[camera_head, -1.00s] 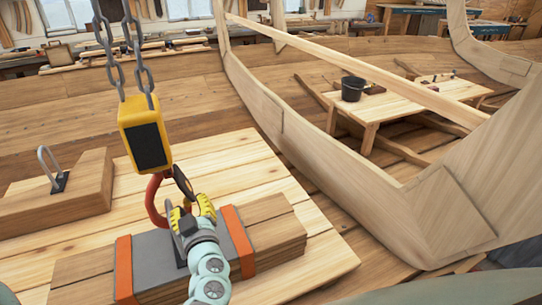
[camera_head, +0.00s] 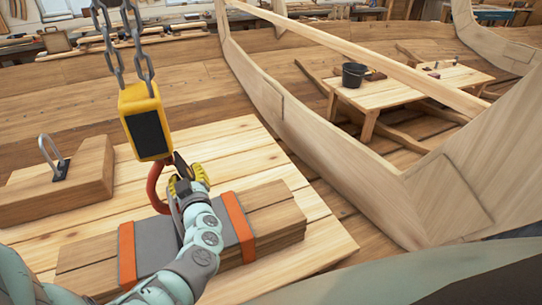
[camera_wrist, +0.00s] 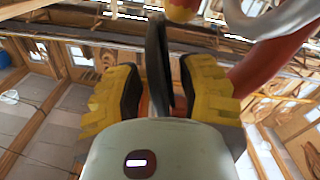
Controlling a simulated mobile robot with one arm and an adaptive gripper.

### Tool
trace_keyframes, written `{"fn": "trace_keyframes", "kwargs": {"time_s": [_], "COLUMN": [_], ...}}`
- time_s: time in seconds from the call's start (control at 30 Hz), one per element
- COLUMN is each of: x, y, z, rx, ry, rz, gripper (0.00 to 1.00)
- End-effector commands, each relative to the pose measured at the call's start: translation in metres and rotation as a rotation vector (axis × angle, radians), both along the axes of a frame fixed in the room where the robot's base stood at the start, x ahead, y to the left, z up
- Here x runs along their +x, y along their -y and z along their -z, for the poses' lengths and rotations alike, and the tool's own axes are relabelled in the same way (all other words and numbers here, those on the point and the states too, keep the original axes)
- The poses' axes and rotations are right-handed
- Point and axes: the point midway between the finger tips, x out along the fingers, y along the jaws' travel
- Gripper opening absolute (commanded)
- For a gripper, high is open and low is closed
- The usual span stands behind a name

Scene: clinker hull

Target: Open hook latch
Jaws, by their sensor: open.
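The red hook (camera_head: 154,190) hangs below a yellow and black hoist block (camera_head: 146,122) on grey chains. Its dark latch (camera_head: 180,165) shows at the hook's right side, just above my gripper (camera_head: 180,184). In the wrist view the dark latch (camera_wrist: 158,70) stands upright between the two yellow-padded fingers of my gripper (camera_wrist: 162,95), which are apart. Whether either finger touches it I cannot tell. The red hook (camera_wrist: 265,62) passes behind and to the right in that view. My gripper hides part of the hook in the head view.
Below the hook, a timber stack (camera_head: 275,215) with a grey wrap and orange straps lies on a plank platform (camera_head: 330,240). A wooden block (camera_head: 95,170) with a metal loop (camera_head: 48,150) is at left. The curved hull frame (camera_head: 300,130) rises at right.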

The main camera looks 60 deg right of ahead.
Motion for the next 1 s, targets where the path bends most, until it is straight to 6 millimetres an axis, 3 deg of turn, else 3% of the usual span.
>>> {"fn": "trace_keyframes", "kwargs": {"time_s": [0.07, 0.43, 1.0], "x": [-0.001, -0.0008, -0.0005], "y": [0.0009, 0.0008, 0.0006], "z": [0.0, -0.0003, -0.0008], "rx": [0.0, -0.001, -0.002], "ry": [0.0, 0.001, 0.001], "rz": [0.003, 0.003, 0.003], "gripper": [0.37, 0.0, 0.0]}}
